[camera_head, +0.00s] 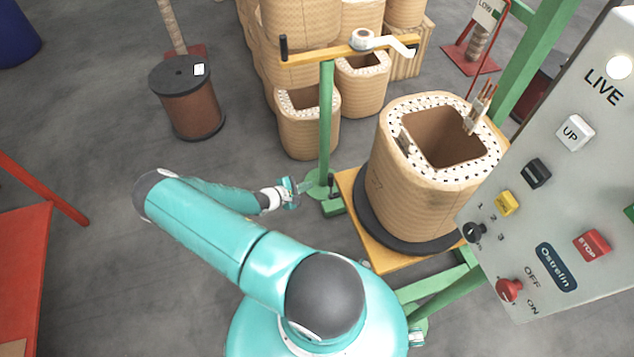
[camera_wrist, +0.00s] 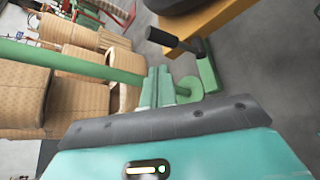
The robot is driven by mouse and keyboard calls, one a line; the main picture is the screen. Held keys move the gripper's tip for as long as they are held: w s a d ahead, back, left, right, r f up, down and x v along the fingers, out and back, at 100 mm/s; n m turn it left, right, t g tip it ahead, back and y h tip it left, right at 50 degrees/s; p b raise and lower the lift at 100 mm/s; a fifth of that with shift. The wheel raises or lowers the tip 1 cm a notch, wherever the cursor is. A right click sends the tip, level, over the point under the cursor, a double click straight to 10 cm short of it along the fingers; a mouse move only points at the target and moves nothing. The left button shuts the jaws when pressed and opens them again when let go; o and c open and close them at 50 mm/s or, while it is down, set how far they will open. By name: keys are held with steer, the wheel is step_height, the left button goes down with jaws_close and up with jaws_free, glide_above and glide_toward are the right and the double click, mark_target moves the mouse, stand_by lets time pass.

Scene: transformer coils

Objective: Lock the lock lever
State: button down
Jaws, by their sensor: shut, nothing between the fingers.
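The lock lever appears to be the short black handle (camera_head: 331,184) on a green foot (camera_head: 333,206) beside the yellow platform's left corner. In the wrist view, the black handle (camera_wrist: 172,41) shows at the top, joined to a green block (camera_wrist: 209,74). My gripper (camera_head: 292,190) is just left of the lever in the head view, apart from it. In the wrist view, my gripper's fingers (camera_wrist: 157,85) are together and empty, below the handle. I cannot tell whether the lever is locked.
A green post (camera_head: 325,125) with a yellow crossbar (camera_head: 330,52) rises behind my gripper from a round green base. A large coil (camera_head: 390,180) stands on the yellow platform (camera_head: 400,260). A control panel (camera_head: 570,180) fills the right side.

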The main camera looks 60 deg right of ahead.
steer(key=v, duration=0.5)
steer(key=shift+w, duration=0.15)
steer(key=shift+w+a, duration=0.1)
stand_by(0.4)
